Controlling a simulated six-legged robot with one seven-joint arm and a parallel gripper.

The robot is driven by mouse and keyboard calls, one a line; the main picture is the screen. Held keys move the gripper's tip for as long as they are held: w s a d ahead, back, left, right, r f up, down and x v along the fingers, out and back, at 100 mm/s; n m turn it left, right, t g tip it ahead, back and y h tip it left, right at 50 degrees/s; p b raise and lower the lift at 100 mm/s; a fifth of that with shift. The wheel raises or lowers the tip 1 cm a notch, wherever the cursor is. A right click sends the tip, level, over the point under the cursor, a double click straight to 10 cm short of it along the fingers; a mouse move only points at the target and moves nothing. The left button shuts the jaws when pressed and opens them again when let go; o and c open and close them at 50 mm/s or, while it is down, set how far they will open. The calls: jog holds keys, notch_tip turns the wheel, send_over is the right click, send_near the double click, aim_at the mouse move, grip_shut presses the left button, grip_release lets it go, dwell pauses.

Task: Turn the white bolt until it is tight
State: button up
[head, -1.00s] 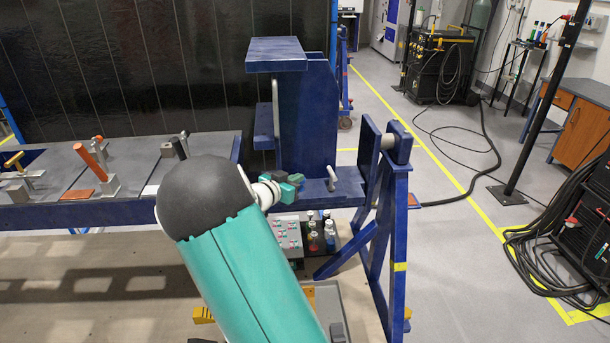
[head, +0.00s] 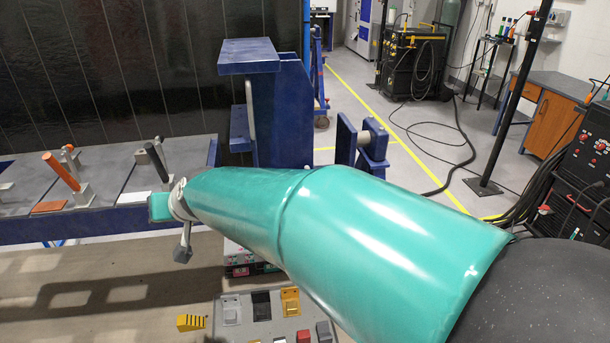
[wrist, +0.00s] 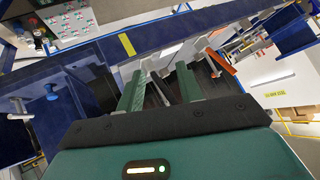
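My gripper (wrist: 158,84) is open in the wrist view, its two green fingers apart with nothing between them. In the head view, my arm crosses the middle and its green end (head: 160,207) is in front of the blue bench edge, left of the blue jig (head: 285,110); the fingertips do not show clearly there. A pale T-shaped pin (wrist: 18,108) shows at the left edge of the wrist view, away from the fingers. I cannot tell whether it is the white bolt. In the head view, my arm hides the jig's lower ledge.
An orange-handled clamp (head: 60,170) and a dark-handled clamp (head: 155,160) stand on the grey bench top. A tray (head: 232,312) with several blocks lies low in front, beside a yellow block (head: 190,322). A black welding unit (head: 413,68) stands far back on open floor.

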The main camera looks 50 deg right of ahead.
jog(key=s+a+r+n+g, duration=0.1)
jog(key=s+a+n+g, duration=0.2)
jog(key=s, duration=0.9)
jog(key=w+d+r+m+g+h, duration=0.1)
jog(key=w+d+g, duration=0.1)
jog(key=w+d, duration=0.65)
jog(key=w+d+r+m+g+h, duration=0.1)
jog(key=w+d+m, duration=0.15)
jog(key=d, duration=1.15)
jog(key=w+d+f+m, duration=0.1)
jog(key=d+f, duration=0.3)
jog(key=d, duration=0.9)
jog(key=d+f+m, duration=0.1)
jog(key=d+f, duration=0.3)
jog(key=d, duration=0.9)
jog(key=shift+t+y, duration=0.3)
jog(key=shift+y, duration=0.1)
jog(key=x, duration=1.3)
jog(key=shift+w+d, duration=0.1)
jog(key=shift+w, duration=0.05)
